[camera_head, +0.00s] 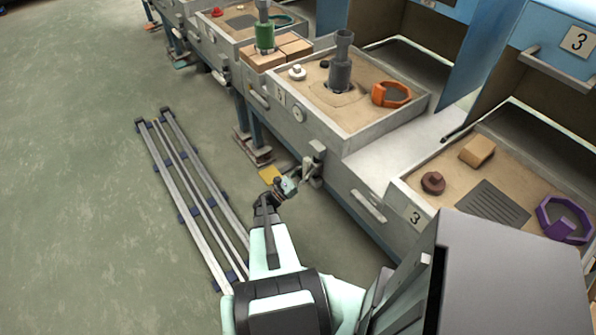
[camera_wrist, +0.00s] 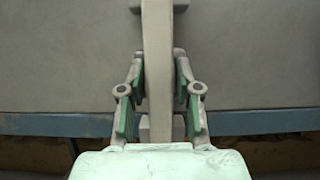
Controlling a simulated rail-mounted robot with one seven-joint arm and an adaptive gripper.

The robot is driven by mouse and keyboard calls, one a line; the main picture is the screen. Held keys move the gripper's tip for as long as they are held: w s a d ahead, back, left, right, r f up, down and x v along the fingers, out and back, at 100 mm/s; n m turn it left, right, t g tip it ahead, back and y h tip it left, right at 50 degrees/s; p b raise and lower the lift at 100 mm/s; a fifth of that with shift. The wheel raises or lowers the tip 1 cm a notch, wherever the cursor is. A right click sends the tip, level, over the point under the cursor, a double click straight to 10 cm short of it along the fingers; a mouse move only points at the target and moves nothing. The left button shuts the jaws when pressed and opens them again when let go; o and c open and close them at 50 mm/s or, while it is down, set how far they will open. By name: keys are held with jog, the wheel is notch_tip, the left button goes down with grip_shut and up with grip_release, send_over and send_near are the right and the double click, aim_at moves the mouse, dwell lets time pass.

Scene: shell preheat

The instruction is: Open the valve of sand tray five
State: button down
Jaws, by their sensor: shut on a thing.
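A grey valve with a lever handle (camera_head: 308,170) sits on the front of the grey bench, below a sand tray (camera_head: 352,134) with a dark grey funnel-topped cylinder in it. In the wrist view the handle (camera_wrist: 158,70) is a pale upright bar in front of a grey panel. My gripper (camera_wrist: 159,88) has its green-padded fingers on both sides of the bar and is shut on it. In the head view my gripper (camera_head: 290,186) is at the handle's lower left, and the exact contact is too small to see.
A tray marked 3 (camera_head: 408,193) stands at the right, with a purple ring (camera_head: 548,228). An orange ring (camera_head: 378,98) lies in the middle tray. Floor rails (camera_head: 185,190) run at the left. A yellow pedal (camera_head: 270,175) is by the bench foot. Open floor lies left.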

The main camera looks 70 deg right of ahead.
dwell(0.3)
jog(key=c, duration=1)
grip_release()
jog(key=shift+d, duration=0.1)
jog(key=shift+o, duration=0.2)
jog(key=v, duration=1.2)
